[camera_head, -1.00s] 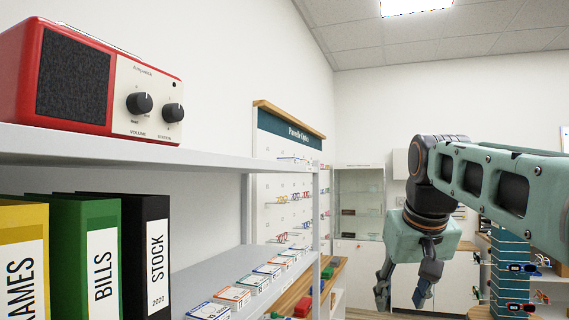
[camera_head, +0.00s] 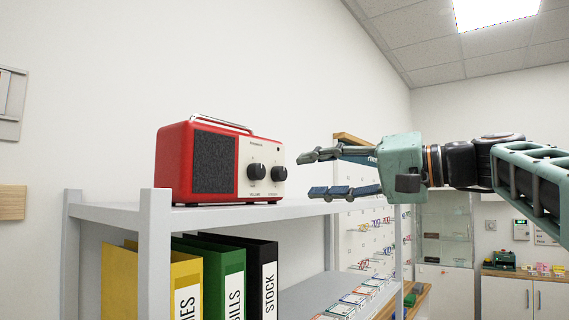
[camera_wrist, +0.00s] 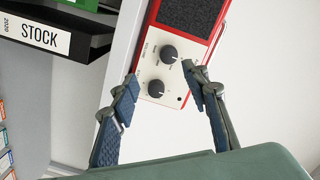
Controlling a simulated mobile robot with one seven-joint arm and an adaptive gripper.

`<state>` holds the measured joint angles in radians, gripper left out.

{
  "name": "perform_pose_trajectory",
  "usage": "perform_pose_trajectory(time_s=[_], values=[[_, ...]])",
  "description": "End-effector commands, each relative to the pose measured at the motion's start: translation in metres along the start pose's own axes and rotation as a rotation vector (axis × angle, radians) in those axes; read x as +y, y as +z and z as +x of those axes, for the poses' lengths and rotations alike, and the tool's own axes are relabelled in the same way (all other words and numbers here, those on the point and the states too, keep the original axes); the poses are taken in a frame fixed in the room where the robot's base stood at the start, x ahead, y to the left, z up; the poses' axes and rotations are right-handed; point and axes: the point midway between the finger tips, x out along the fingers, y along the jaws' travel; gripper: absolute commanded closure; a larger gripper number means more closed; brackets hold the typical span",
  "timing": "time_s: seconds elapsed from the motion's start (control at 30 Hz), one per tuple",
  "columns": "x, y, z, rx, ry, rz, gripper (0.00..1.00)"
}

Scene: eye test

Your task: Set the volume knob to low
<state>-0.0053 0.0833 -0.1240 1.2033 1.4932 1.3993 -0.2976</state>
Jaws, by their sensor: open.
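A red radio (camera_head: 205,162) with a dark speaker and a pale control panel stands on the top shelf. Its volume knob (camera_head: 256,172) is the black left one, nearer the speaker; in the wrist view it is the upper knob (camera_wrist: 169,54). A second black knob (camera_head: 279,173) sits to its right, lower in the wrist view (camera_wrist: 156,88). My gripper (camera_head: 310,175) is open and empty, pointing left, to the right of the radio and apart from it. In the wrist view its fingertips (camera_wrist: 160,75) frame the panel. I cannot read the volume knob's setting clearly.
The grey shelf unit (camera_head: 155,240) has an upright post at its front left. Yellow, green and black binders (camera_head: 262,285) stand below the radio. Small cards lie on the lower shelf. The space in front of the radio's panel looks clear.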

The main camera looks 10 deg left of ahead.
Motion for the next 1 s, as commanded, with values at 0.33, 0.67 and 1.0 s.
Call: perform_pose_trajectory(time_s=[0.33, 0.67, 1.0], values=[[-0.013, -0.005, 0.030, 0.008, -0.039, 0.003, 0.58], [-0.015, -0.007, 0.088, 0.009, -0.036, 0.003, 0.58], [-0.013, -0.006, 0.106, 0.012, -0.034, 0.001, 0.58]])
